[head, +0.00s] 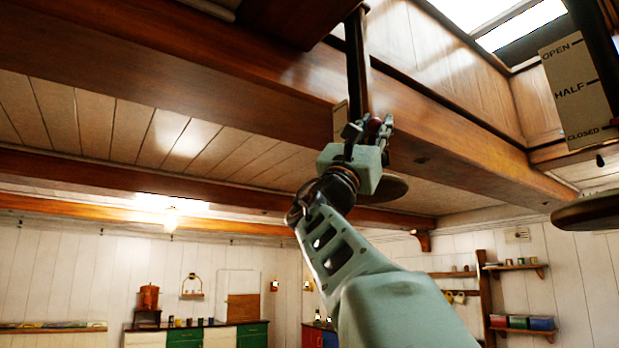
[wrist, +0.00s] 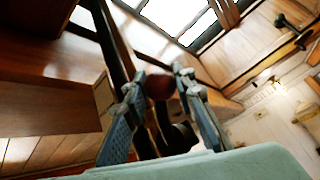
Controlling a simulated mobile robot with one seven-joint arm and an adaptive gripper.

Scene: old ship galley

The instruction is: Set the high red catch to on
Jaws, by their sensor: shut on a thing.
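The high red catch shows as a dark red rounded knob (head: 375,125) up by the ceiling beam, at the dark upright bar (head: 358,70). In the wrist view the knob (wrist: 160,86) sits between the two fingers. My gripper (head: 367,129) is raised to it and shut on it, with one finger on each side in the wrist view (wrist: 164,80). A pale plate (head: 340,116) is partly hidden behind the gripper. I cannot read any on or off mark there, so the catch's setting cannot be told.
A heavy wooden beam (head: 230,75) runs close beside the gripper. A round dark disc (head: 395,188) hangs just below it. At the right are a plate marked OPEN, HALF, CLOSED (head: 572,88) and another disc (head: 590,210). A skylight (head: 520,25) is above.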

